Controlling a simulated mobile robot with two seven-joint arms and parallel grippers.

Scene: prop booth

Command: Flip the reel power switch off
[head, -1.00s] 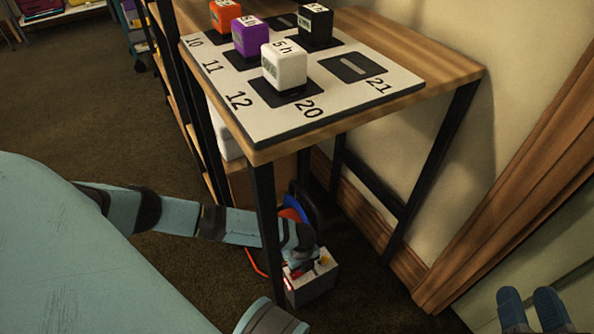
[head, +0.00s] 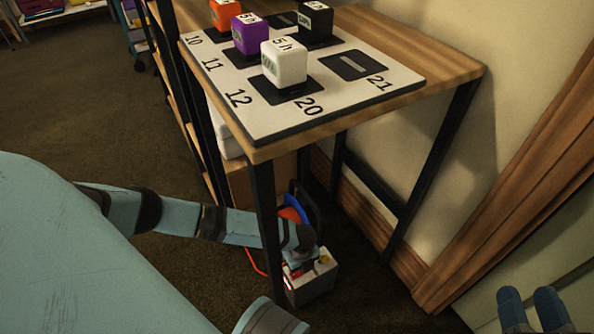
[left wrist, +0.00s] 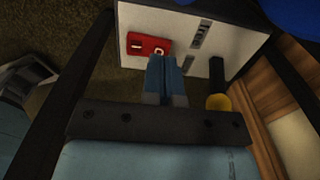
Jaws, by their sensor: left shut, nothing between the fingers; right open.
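The reel's power box (head: 318,284) is a pale grey box on the floor under the table, beside the blue and orange cable reel (head: 291,210). In the left wrist view the red power switch (left wrist: 148,44) sits on the box's pale face (left wrist: 178,22). My left gripper (left wrist: 165,60) is shut and empty, its fingertips right at the switch's lower edge; I cannot tell whether they touch it. In the head view my left gripper (head: 297,264) is over the box and partly hides its top. My right gripper (head: 530,297) is open and empty at the lower right.
The wooden table (head: 440,68) with black legs stands over the reel; one front leg (head: 266,215) is close to my left arm. A numbered board (head: 245,112) with several coloured cubes lies on top. The wall and its skirting board (head: 385,245) are at the right.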

